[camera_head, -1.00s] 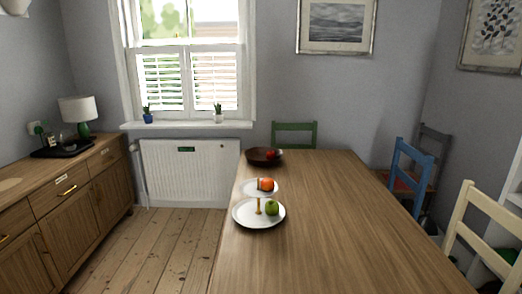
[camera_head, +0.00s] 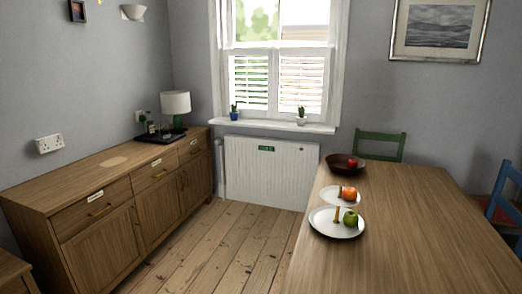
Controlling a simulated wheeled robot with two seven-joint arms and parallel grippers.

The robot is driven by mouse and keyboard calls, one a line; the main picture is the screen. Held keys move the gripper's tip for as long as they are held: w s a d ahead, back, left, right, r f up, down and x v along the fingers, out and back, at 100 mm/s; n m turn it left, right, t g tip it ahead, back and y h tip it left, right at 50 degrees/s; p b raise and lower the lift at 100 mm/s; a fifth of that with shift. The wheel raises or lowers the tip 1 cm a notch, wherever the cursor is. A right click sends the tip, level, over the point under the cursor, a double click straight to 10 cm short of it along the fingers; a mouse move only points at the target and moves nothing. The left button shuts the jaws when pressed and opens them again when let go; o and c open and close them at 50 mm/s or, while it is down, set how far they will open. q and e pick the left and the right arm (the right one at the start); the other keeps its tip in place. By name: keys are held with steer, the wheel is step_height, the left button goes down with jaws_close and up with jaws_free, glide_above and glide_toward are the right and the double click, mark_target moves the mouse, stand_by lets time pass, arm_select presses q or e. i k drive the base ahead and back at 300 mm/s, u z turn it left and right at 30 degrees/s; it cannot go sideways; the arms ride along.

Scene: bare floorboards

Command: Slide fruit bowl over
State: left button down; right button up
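A dark brown fruit bowl (camera_head: 343,166) with a red fruit (camera_head: 352,163) in it stands at the far left corner of the wooden dining table (camera_head: 420,225). In front of it is a two-tier white stand (camera_head: 322,226), with an orange fruit (camera_head: 348,194) on the upper plate and a green apple (camera_head: 350,218) on the lower one. Neither of my grippers is in view.
A wooden sideboard (camera_head: 110,205) runs along the left wall, with a lamp (camera_head: 175,104) and a dark tray (camera_head: 161,136) on it. Bare floorboards (camera_head: 215,245) lie free between sideboard and table. A green chair (camera_head: 380,147) stands behind the table and a blue chair (camera_head: 505,200) at its right.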

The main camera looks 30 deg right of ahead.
mark_target(337, 163)
steer(key=u, duration=0.55)
steer(key=i, duration=2.25)
steer(key=z, duration=1.95)
steer(key=i, duration=4.5)
steer(key=z, duration=3.25)
steer(key=k, duration=0.25)
